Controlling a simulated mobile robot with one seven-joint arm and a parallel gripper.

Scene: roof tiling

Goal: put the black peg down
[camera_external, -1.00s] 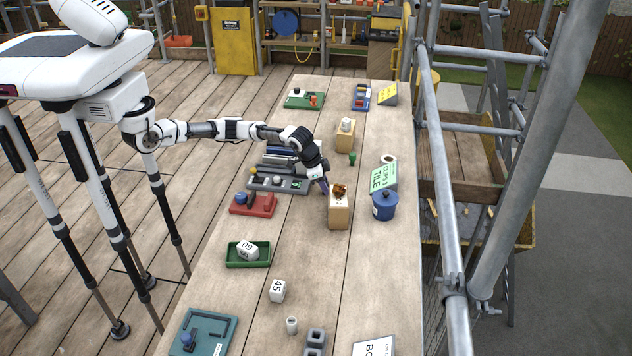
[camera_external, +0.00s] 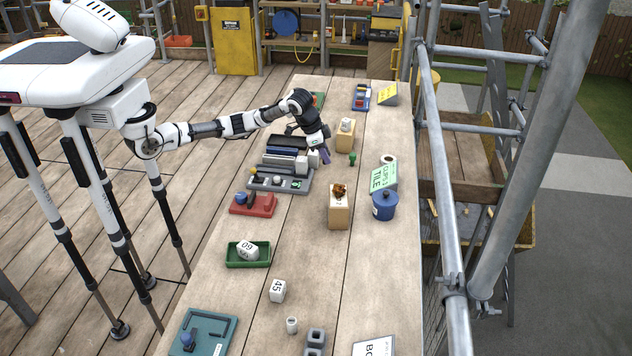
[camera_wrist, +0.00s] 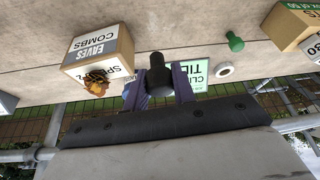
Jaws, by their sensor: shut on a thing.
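The black peg (camera_wrist: 158,78) is held upright-looking between the purple fingers of my gripper (camera_wrist: 158,92) in the wrist view, its wide head toward the camera. In the external view my gripper (camera_external: 325,158) hangs over the bench, just right of the grey stepped rack (camera_external: 262,184) and left of a small green peg (camera_external: 352,159). The black peg cannot be made out in the external view. The green peg also lies in the wrist view (camera_wrist: 235,42), apart from my gripper.
A wooden box labelled eaves combs (camera_wrist: 95,48) stands near my gripper, also in the external view (camera_external: 338,212). Another wooden box (camera_external: 345,140) stands behind. A blue pot (camera_external: 384,207) and green tile-clips sign (camera_external: 383,175) are at the right.

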